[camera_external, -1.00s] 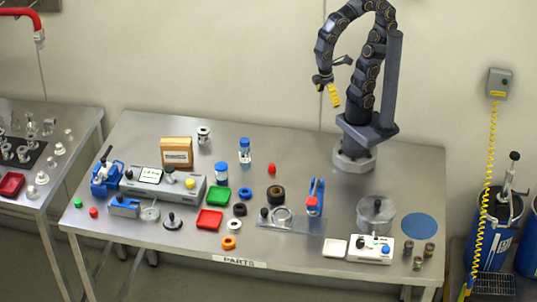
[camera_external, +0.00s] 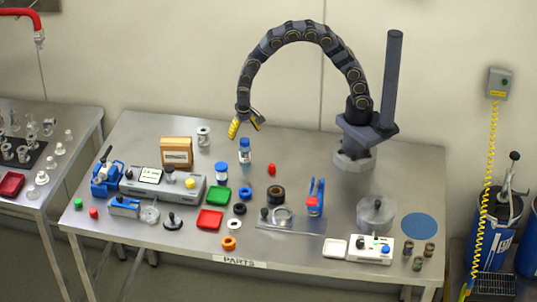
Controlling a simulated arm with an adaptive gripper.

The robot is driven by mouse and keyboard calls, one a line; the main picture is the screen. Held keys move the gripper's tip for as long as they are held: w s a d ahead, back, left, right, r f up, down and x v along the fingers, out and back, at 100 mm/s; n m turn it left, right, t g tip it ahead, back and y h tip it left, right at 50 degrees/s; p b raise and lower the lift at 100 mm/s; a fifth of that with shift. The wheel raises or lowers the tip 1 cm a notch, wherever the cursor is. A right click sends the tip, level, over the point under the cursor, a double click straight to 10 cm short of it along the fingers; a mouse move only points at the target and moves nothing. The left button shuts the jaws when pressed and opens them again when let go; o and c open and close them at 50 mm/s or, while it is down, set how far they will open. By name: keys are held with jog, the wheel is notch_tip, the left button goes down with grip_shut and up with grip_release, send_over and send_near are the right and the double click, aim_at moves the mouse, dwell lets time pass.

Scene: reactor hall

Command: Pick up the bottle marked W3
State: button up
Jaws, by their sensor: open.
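A slim clear bottle (camera_external: 245,157) with a blue cap stands upright toward the back middle of the table. A shorter, wider blue-capped jar (camera_external: 221,173) stands to its left and nearer the front. The marking W3 cannot be read on either at this size. My gripper (camera_external: 243,128) has yellow and dark fingers. It is open and empty, and in the picture it is just above the slim bottle's cap, apart from it. Its exact height above the table cannot be told.
A wooden box (camera_external: 176,152) and a metal spool-like part (camera_external: 204,136) stand left of the bottle. A green tray (camera_external: 215,196), a red stopper (camera_external: 272,169) and dark rings (camera_external: 276,194) are nearby. The table's back right (camera_external: 310,160) is mostly clear.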

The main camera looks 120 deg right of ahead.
aim_at(245, 148)
jog(key=f, duration=0.7)
jog(key=shift+s+d+f, duration=0.2)
jog(key=shift+d, duration=0.05)
jog(key=c, duration=1.2)
